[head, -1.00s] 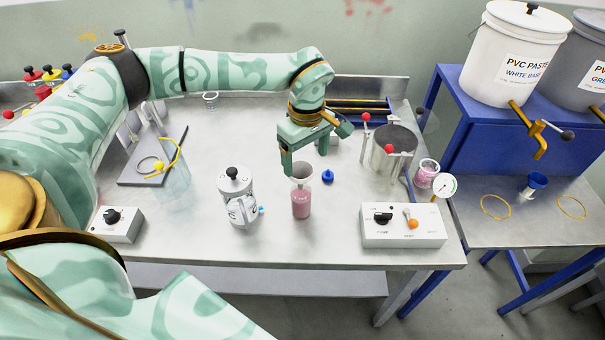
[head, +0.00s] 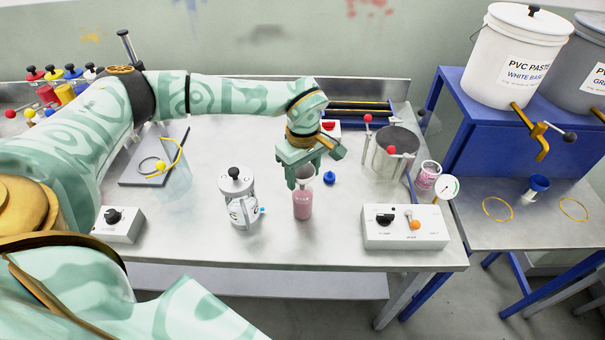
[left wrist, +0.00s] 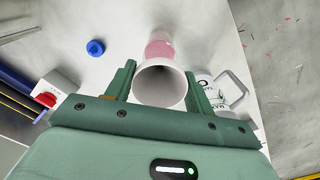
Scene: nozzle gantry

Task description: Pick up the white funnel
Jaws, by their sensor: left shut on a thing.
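The white funnel (left wrist: 160,84) sits between the two fingers of my left gripper (left wrist: 160,88) in the left wrist view, wide mouth toward the camera. The fingers are shut on its rim from both sides. In the head view the funnel (head: 305,172) is partly hidden by my left gripper (head: 304,181). It stands at the top of a clear bottle of pink paste (head: 302,205), which also shows beyond the funnel in the left wrist view (left wrist: 158,48). I cannot tell whether the funnel's stem is still inside the bottle. My right gripper is not in view.
A control box (head: 405,227) and a metal pot (head: 394,155) are further right. The front middle of the bench is clear.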

